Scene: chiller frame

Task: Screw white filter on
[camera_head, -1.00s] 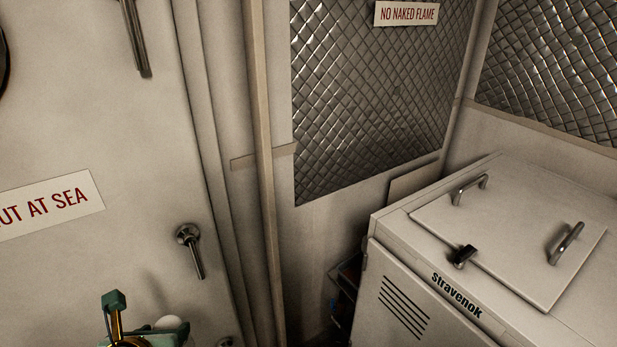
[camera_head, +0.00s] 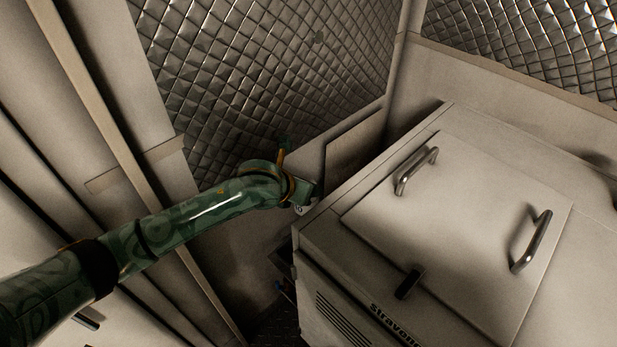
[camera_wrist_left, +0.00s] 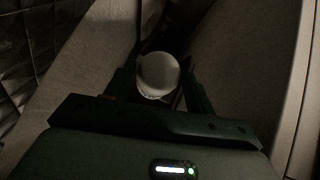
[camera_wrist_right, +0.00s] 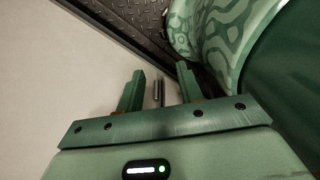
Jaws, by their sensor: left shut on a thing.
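The white filter (camera_wrist_left: 158,76) shows as a pale round end between the fingers of my left gripper (camera_wrist_left: 158,68), which is shut on it. In the head view my left arm reaches from the lower left, and my left gripper (camera_head: 308,190) is at the back left edge of the white chiller cabinet (camera_head: 325,245). A small white piece of the filter (camera_head: 303,209) shows just below it there. No mount for the filter can be made out. My right gripper (camera_wrist_right: 158,85) shows only in its wrist view, with its fingers apart and nothing held.
The cabinet's lid (camera_head: 470,215) has two metal handles and a dark latch (camera_head: 408,284). A narrow dark gap (camera_head: 277,270) lies between the cabinet and the quilted wall (camera_head: 270,75). A vertical wall strip (camera_head: 125,160) stands left. Patterned dark floor (camera_wrist_right: 135,22) shows in the right wrist view.

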